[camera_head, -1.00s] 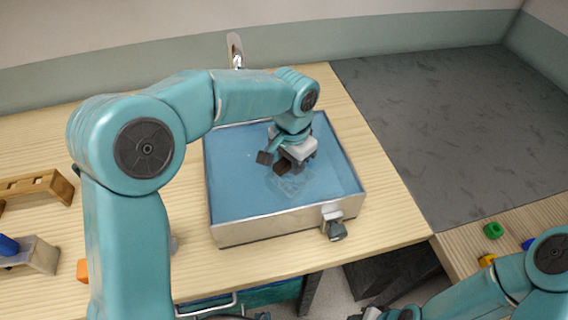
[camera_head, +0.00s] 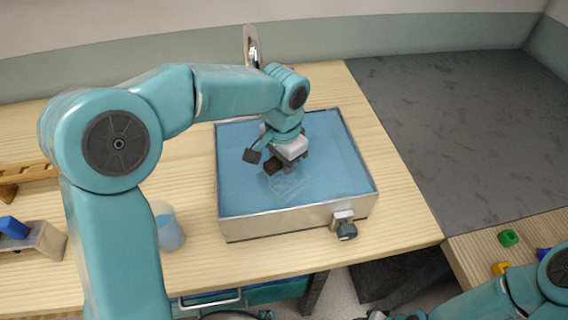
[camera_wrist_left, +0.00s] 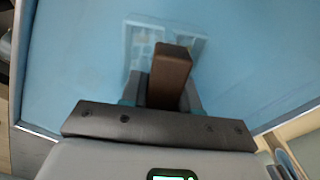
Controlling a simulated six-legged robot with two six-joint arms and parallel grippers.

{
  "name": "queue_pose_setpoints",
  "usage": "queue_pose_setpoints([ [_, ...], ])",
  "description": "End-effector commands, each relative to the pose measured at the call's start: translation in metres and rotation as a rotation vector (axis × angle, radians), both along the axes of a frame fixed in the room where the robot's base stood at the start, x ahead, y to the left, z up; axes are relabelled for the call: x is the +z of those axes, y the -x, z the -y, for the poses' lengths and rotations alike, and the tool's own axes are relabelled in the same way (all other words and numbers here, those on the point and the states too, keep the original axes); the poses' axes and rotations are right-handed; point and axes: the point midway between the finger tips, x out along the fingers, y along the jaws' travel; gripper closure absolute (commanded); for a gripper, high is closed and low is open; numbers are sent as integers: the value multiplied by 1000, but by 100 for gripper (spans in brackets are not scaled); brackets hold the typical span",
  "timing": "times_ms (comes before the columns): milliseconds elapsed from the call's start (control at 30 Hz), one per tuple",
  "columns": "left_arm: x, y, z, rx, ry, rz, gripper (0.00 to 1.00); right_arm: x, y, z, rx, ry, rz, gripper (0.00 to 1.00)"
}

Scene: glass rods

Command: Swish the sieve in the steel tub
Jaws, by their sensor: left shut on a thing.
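The steel tub (camera_head: 290,222) stands on the wooden table, filled with blue water. My left gripper (camera_head: 280,166) is over the middle of the tub, pointing down, shut on the sieve's brown handle. The handle (camera_wrist_left: 171,75) shows upright between the fingers in the left wrist view. The sieve (camera_head: 288,186) is a pale, see-through frame that looks to be under the water, just below the gripper; its frame also shows in the left wrist view (camera_wrist_left: 139,45). My right gripper (camera_head: 376,315) is barely in the picture at the bottom edge.
A tap valve (camera_head: 346,228) sticks out from the tub's front. A beaker with blue liquid (camera_head: 169,232) stands left of the tub, beside my arm. A wooden rack (camera_head: 28,174) and a holder with a blue piece (camera_head: 40,243) are at far left. Table right of the tub is clear.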

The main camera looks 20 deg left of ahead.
Motion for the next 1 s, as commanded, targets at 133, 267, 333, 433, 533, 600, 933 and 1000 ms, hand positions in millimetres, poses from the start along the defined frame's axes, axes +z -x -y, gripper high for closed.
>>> queue_pose_setpoints([
  [133, 2, -7, 10, -1, 0, 1, 100, 7, 0, 0, 0, 0, 0, 57],
  [267, 2, -13, 19, -2, 0, 1, 100, 11, 0, 0, 0, 0, 0, 57],
  [333, 2, -16, 23, -1, 0, 0, 100, 14, 0, 0, 0, 0, 0, 57],
  [433, 2, -20, 30, -1, 0, 0, 100, 17, 0, 0, 0, 0, 0, 57],
  [533, 2, -23, 34, -1, 0, 1, 100, 19, 0, 0, 0, 0, 0, 57],
  [600, 1, -25, 36, -1, 0, 1, 100, 20, 0, 0, 0, 0, 0, 57],
  [933, 22, -25, 37, 0, 1, 2, 100, 38, 0, 0, 0, 0, 0, 57],
  [1000, 30, -25, 37, 0, 1, 2, 100, 45, 0, 0, 0, 0, 0, 57],
])
